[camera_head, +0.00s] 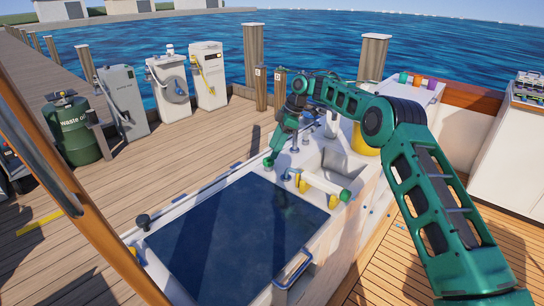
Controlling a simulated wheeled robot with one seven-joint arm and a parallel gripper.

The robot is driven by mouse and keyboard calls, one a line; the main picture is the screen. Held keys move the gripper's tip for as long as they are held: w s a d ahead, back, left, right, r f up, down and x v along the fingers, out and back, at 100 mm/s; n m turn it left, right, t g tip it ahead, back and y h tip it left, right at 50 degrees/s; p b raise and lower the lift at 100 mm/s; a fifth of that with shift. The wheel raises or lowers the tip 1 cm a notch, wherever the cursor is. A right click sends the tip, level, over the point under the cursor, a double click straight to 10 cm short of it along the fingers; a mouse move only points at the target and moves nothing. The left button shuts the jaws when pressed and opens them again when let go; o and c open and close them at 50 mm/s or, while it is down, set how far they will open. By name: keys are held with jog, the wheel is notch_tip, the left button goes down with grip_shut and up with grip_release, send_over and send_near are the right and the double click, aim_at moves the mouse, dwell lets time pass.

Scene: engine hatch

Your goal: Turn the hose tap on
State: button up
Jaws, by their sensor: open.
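My gripper (268,161) hangs from the green arm, pointing down, above the far edge of the dark hatch panel. It is open; its jaws are small in this view, and I see nothing between them. Small grey upright fittings (288,175) stand on the white ledge just to the right of the gripper, near the sink. I cannot tell whether one of them is the hose tap, or whether the gripper touches anything. On the dock behind, a white pedestal (170,80) carries a coiled hose.
A pale tube (325,185) on yellow supports lies by the sink (342,163). A yellow bucket (366,138), wooden posts (261,88) and colored cups (416,80) stand farther back.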

jog(key=v, duration=0.6)
jog(key=shift+w+d+r, duration=0.1)
jog(key=shift+r, duration=0.05)
jog(key=s+d+r+m+h, duration=0.1)
jog(key=s+d+r+m, duration=0.35)
jog(key=s+d, duration=0.45)
jog(key=s+d+r+m+t+h, duration=0.1)
jog(key=s+d+r+m+h, duration=0.15)
jog(key=s+d+m, duration=0.6)
jog(key=s+d+r+m, duration=0.1)
jog(key=s+d+r, duration=0.45)
jog(key=d, duration=0.65)
jog(key=s+d+f+m, duration=0.1)
jog(key=s+d+m, duration=0.15)
jog(key=s, duration=0.45)
jog(key=s+d+f+m+h, duration=0.1)
jog(key=s+d+m, duration=0.1)
jog(key=s+d, duration=0.3)
jog(key=s+d+f+m, duration=0.1)
jog(key=s+d+m, duration=0.15)
jog(key=s, duration=0.55)
jog(key=s+d+f+m, duration=0.1)
jog(key=s+f+m, duration=0.1)
jog(key=s, duration=0.6)
jog(key=s+d+f+m, duration=0.1)
jog(key=s+f+m, duration=0.2)
jog(key=s, duration=0.6)
jog(key=shift+d+f, duration=0.35)
jog(key=shift+f, duration=0.4)
